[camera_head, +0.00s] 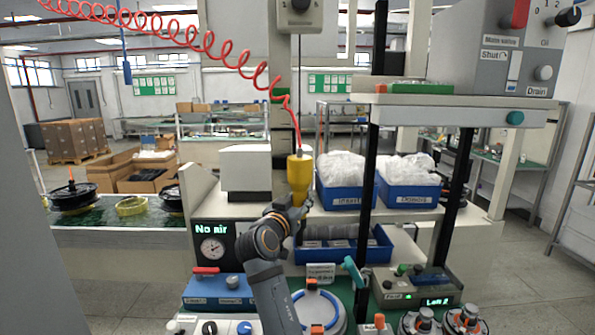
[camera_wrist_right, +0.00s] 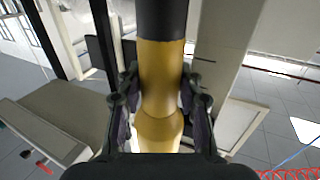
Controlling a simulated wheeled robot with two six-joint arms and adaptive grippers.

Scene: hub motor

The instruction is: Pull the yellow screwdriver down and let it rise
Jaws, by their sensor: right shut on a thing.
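The yellow screwdriver (camera_head: 299,172) hangs upright from a red coiled hose in the middle of the head view, in front of the station's column. My right gripper (camera_head: 297,210) is shut on its lower part. In the right wrist view the yellow body with its black end (camera_wrist_right: 160,70) stands between the two dark fingers (camera_wrist_right: 160,112), one on each side. The screwdriver's lower tip is hidden or too small to tell in the head view. My left gripper is not in view.
Blue bins with clear bags (camera_head: 340,198) stand on the shelf to the right. A blue parts tray (camera_head: 380,250) lies behind my arm. A gauge box (camera_head: 213,242) reads "No air". A round fixture (camera_head: 318,305) and control boxes (camera_head: 415,290) crowd the bench front.

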